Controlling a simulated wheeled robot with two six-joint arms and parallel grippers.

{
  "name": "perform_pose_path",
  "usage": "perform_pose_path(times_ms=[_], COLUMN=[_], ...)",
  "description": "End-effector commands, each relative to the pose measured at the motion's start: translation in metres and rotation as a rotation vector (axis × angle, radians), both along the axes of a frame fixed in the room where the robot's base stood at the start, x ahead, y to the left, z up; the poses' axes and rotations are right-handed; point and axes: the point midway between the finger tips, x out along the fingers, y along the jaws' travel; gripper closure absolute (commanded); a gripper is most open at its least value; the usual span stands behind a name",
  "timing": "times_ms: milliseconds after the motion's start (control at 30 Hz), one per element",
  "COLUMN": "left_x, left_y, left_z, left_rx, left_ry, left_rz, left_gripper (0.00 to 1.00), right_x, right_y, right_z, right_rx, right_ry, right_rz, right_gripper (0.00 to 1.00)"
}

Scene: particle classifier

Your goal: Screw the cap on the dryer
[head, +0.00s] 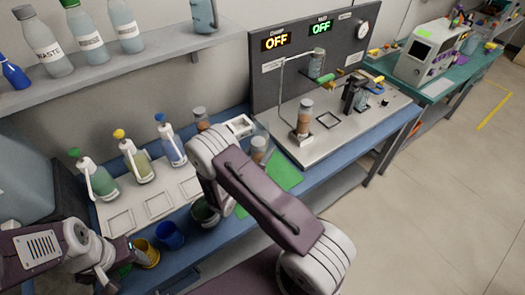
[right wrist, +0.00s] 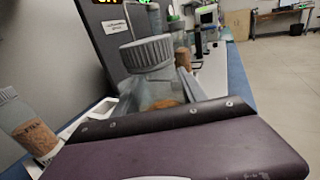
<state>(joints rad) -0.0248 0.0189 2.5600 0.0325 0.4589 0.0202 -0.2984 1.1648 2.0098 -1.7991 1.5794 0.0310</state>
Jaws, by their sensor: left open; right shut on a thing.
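A clear dryer jar (head: 258,158) with brownish-orange contents stands at the green mat, partly behind my right arm. A ribbed grey cap (right wrist: 147,52) is at its top in the right wrist view; whether it is threaded on, I cannot tell. My right gripper's purple body (right wrist: 180,145) fills the bottom of that view, right at the jar. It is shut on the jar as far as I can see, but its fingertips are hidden. In the head view my right arm covers that gripper. My left gripper (head: 112,277) is open and empty at the lower left, near the yellow cup.
A green mat (head: 285,175) lies on the blue bench. A grey-capped bottle (head: 202,118) stands behind my right arm. Yellow (head: 146,252) and blue (head: 169,236) cups are in front. The panel machine (head: 345,125) stands at right.

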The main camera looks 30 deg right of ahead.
Motion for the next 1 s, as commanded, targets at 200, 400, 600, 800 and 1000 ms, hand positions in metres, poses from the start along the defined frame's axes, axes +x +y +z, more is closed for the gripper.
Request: perform_pose_path(times_ms=[200,400,600,800,1000], left_x=[0.0,0.0,0.0,0.0,0.0], left_y=[0.0,0.0,0.0,0.0,0.0], left_z=[0.001,0.0,-0.002,-0.002,-0.001], left_rx=[0.0,0.0,0.0,0.0,0.0], left_ry=[0.0,0.0,0.0,0.0,0.0], left_rz=[0.0,0.0,0.0,0.0,0.0], left_gripper=[0.39,0.39,0.39,0.39,0.39], right_x=[0.0,0.0,0.0,0.0,-0.002], right_y=[0.0,0.0,0.0,0.0,0.005], right_z=[-0.014,-0.015,-0.017,-0.017,-0.015], right_rx=[-0.001,0.0,0.001,0.001,0.001], right_ry=[-0.002,-0.002,-0.001,-0.001,-0.001], right_rz=[0.0,0.0,0.0,0.0,0.003], right_gripper=[1.0,1.0,0.29,0.29,0.29])
